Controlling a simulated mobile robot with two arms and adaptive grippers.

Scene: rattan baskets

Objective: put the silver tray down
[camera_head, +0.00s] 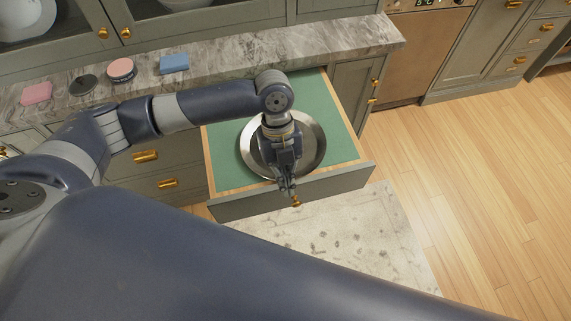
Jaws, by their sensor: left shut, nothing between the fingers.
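The silver tray (312,146) is round and shiny and lies inside an open drawer (345,140) with a green lining. My left gripper (288,190) is over the drawer's front part, pointing down, with its fingers shut and nothing between them. The gripper and wrist hide the middle of the tray. Whether the fingers touch the drawer front cannot be told. My right gripper does not show.
A marble counter (215,65) runs behind the drawer. A pink sponge (37,93), a dark round item (83,85), a round pink-topped item (121,69) and a blue sponge (174,63) lie on it. A rug (350,235) covers the floor ahead; wooden floor is clear at right.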

